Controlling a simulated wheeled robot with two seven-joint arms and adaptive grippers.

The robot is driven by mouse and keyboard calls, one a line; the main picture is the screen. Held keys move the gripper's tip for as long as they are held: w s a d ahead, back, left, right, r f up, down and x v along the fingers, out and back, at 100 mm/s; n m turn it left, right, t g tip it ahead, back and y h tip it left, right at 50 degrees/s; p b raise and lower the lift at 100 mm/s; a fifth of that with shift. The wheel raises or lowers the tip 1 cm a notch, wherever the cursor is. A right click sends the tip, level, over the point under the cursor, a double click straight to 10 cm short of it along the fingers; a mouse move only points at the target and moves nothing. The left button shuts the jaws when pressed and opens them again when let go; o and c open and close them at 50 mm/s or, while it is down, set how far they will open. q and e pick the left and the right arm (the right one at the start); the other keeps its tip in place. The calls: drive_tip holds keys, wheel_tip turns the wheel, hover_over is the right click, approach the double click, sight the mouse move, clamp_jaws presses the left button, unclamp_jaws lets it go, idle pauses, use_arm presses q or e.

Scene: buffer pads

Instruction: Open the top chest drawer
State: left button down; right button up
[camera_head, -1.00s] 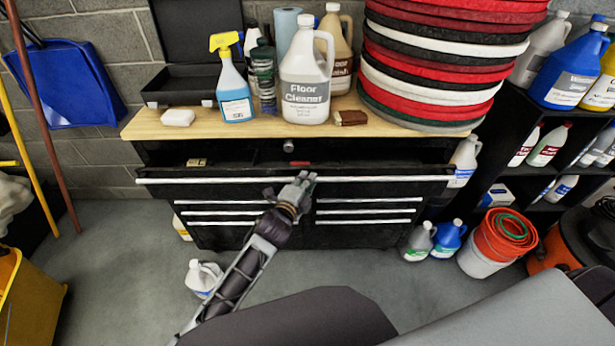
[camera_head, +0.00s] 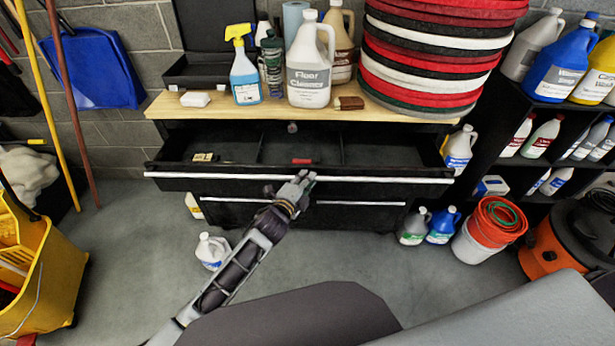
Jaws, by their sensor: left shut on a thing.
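The black tool chest stands against the wall, with a wooden top (camera_head: 210,107). Its top drawer (camera_head: 232,150) is pulled out, and its divided inside shows. A long silver handle (camera_head: 390,179) runs along the drawer's front edge. My left gripper (camera_head: 303,181) is at the middle of this handle, shut on it. The fingertips partly cover the handle there. My right gripper is not in view.
A floor cleaner jug (camera_head: 309,75), a spray bottle (camera_head: 244,75) and stacked pads (camera_head: 430,60) stand on the chest top. A white jug (camera_head: 212,250) is on the floor left of my arm. A yellow mop bucket (camera_head: 45,270) stands at left, an orange vacuum (camera_head: 555,245) at right.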

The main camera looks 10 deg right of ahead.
use_arm(q)
drive_tip(key=s+a+p, duration=0.2)
drive_tip(key=s, duration=0.5)
drive_tip(key=shift+s+p, duration=0.2)
drive_tip(key=shift+p, duration=0.15)
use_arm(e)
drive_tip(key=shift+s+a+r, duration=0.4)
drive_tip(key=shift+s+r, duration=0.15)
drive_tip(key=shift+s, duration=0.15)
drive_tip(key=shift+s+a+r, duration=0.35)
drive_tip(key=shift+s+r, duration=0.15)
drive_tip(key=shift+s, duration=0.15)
use_arm(q)
drive_tip(key=shift+f, duration=0.1)
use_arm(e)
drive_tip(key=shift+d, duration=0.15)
use_arm(q)
drive_tip(key=c, duration=1.4)
unclamp_jaws()
drive_tip(key=shift+w, duration=0.1)
drive_tip(key=shift+c, duration=0.2)
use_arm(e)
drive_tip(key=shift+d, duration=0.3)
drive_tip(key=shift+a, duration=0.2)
use_arm(q)
drive_tip(key=shift+a, duration=0.1)
drive_tip(key=v, duration=1.2)
